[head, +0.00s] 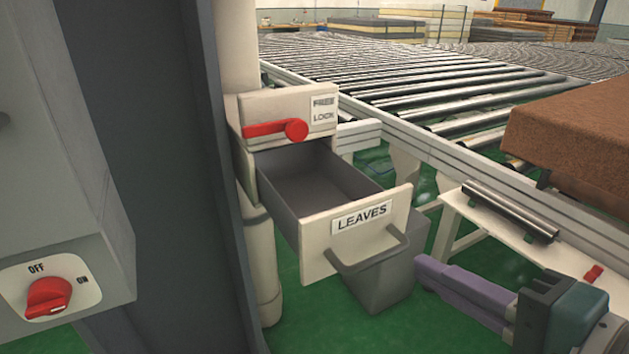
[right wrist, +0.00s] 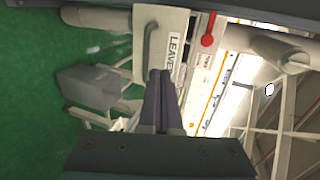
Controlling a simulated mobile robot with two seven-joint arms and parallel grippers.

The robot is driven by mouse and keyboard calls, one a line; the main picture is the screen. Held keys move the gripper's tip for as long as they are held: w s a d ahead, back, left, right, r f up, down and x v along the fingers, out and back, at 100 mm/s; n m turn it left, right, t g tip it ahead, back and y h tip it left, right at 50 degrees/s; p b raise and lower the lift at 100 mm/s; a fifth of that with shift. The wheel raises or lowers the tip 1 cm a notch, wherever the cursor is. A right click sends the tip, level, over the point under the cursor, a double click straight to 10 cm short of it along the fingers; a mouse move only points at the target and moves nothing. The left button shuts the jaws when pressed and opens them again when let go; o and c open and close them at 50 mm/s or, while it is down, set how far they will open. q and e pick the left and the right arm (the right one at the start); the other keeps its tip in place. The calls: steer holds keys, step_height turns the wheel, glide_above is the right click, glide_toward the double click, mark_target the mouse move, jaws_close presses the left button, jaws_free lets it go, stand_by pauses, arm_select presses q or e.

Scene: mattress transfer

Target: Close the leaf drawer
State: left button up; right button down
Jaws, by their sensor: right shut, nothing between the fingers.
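The leaf drawer (head: 355,235), a cream front with a "LEAVES" label and a dark grey bar handle (head: 370,256), stands pulled open. Its dark grey inside (head: 312,180) looks empty. My right gripper (head: 420,272) is shut and empty, with its purple fingers pointing left, to the right of and below the handle in the head view. In the right wrist view, the shut fingertips (right wrist: 160,75) point toward the drawer front (right wrist: 165,45), near the handle (right wrist: 149,45); I cannot tell whether they touch. My left gripper is out of view.
Above the drawer is a cream box with a red lever (head: 280,130) and a "FREE / LOCK" plate. A grey bin (head: 390,280) stands below. A roller conveyor (head: 430,85) and a brown block (head: 575,130) are on the right. A grey cabinet with a red knob (head: 48,297) is at left.

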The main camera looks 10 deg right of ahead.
mark_target(359, 234)
steer(key=x, duration=0.9)
steer(key=shift+f+b, duration=0.25)
steer(key=shift+b, duration=0.1)
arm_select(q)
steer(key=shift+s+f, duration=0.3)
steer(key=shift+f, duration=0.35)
arm_select(e)
steer(key=shift+w+a+f, duration=0.1)
steer(key=shift+w, duration=0.25)
